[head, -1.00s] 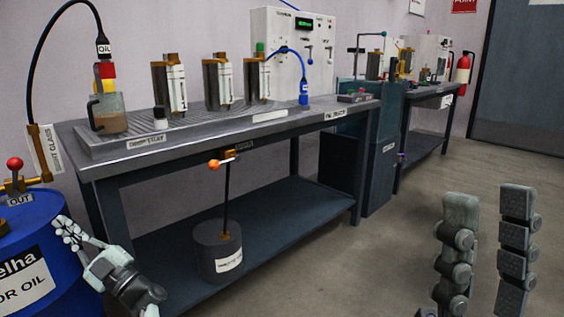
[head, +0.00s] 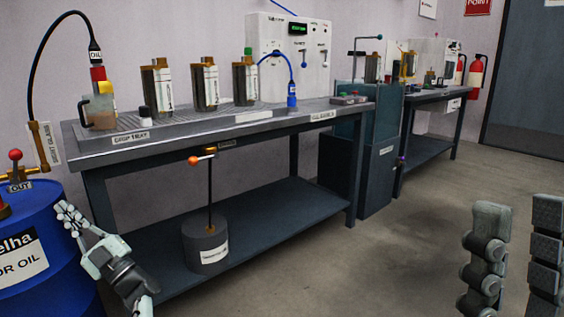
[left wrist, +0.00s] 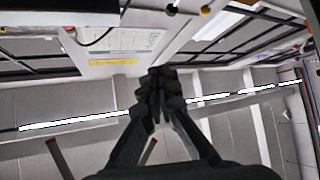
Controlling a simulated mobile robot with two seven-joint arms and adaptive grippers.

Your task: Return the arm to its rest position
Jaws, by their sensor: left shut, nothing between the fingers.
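My left gripper (head: 70,213) is at the lower left of the head view, in front of the blue oil drum's right side and left of the bench. Its fingers are shut and empty; in the left wrist view the fingertips (left wrist: 160,80) meet, with wall and ceiling structure behind them. My right gripper (head: 518,255) stands at the lower right of the head view, its two dark fingers upright and apart, with nothing seen between them.
The blue oil drum (head: 38,250) stands close to the left gripper. The bench (head: 300,130) holds a jug (head: 101,112) and several metal canisters. A weighted pot (head: 206,250) sits on its lower shelf (head: 290,215). Open floor (head: 390,270) lies between the grippers.

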